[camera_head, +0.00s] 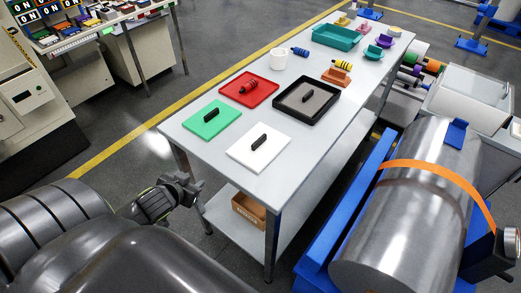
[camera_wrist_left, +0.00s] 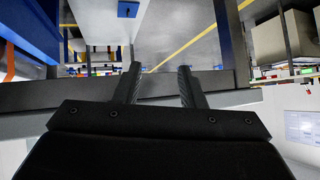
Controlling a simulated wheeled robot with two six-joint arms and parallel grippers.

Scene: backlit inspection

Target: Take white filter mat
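The white filter mat (camera_head: 273,153) is a flat white square with a black block-shaped handle (camera_head: 259,142) on top. It lies on the near end of the grey table (camera_head: 192,153) in the head view. My left gripper (camera_head: 190,188) is off the table's near-left side, in front of the mat and apart from it. In the left wrist view the two fingers of my left gripper (camera_wrist_left: 160,78) are spread with nothing between them. The mat cannot be made out in that view. My right gripper does not show.
A green mat (camera_head: 228,112), a red tray (camera_head: 262,83) and a black tray (camera_head: 318,93) lie near the white mat. A large metal drum (camera_head: 400,220) on a blue stand is to the right.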

